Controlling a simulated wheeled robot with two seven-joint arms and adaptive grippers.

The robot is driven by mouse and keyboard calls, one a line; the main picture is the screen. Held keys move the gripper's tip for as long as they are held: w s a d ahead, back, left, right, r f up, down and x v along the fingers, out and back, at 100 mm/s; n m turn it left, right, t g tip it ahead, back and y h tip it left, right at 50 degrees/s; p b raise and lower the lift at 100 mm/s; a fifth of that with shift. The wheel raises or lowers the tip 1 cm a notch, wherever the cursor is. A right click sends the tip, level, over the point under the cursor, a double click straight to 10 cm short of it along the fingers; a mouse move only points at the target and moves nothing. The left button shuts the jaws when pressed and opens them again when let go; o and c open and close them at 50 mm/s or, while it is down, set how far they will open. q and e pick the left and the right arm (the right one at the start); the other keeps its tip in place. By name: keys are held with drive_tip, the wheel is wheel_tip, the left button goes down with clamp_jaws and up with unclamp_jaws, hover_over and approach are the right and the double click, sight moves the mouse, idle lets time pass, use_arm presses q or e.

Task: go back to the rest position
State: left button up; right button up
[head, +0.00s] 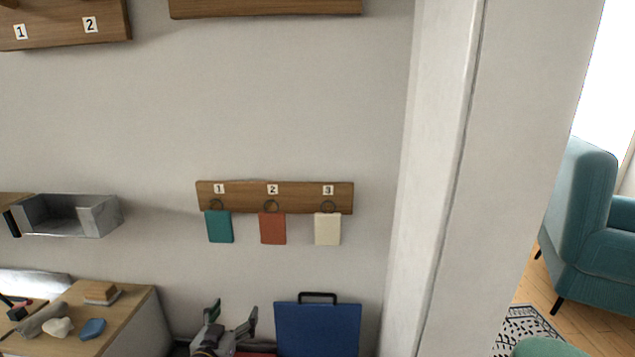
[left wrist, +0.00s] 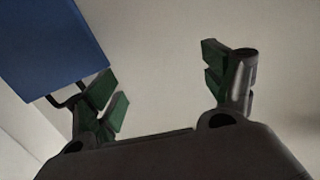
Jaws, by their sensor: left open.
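My left gripper (head: 231,320) is at the bottom of the head view, fingers pointing up and spread apart. It is open with nothing between the fingers. It is left of a blue panel with a black handle (head: 318,328). In the left wrist view the open fingers (left wrist: 165,82) show with the bare pale wall behind them, and the blue panel (left wrist: 45,45) is at the upper left. Whether the left finger touches the panel's handle cannot be told. My right gripper is not in view.
A wooden rack (head: 300,196) numbered 1 to 3 holds teal (head: 219,227), rust (head: 272,229) and cream (head: 327,229) tags. A grey wall bin (head: 100,219) and a cabinet (head: 135,308) with small items are left. A wall corner (head: 440,180) stands right.

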use_arm(q)
drive_tip(key=s+f+g+y, duration=0.1)
drive_tip(key=s+f+g, duration=0.3)
drive_tip(key=s, duration=0.5)
drive_tip(key=s+f+g, duration=0.5)
drive_tip(key=s, duration=0.4)
drive_tip(key=s+f+g+y, duration=0.1)
drive_tip(key=s+f+g, duration=0.3)
drive_tip(key=s, duration=0.5)
drive_tip(key=d+f+b, duration=0.1)
drive_tip(key=f+b, duration=0.3)
drive_tip(key=f, duration=0.8)
drive_tip(key=s+d+f+g+h+b, duration=0.1)
drive_tip(key=f+b, duration=0.4)
drive_tip(key=f, duration=0.8)
drive_tip(key=shift+d, duration=0.8)
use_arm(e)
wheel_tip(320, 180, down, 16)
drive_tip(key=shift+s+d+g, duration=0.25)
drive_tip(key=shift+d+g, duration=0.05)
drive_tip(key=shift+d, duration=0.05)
use_arm(q)
drive_tip(key=shift+f+p, duration=0.35)
drive_tip(key=shift+p, duration=0.15)
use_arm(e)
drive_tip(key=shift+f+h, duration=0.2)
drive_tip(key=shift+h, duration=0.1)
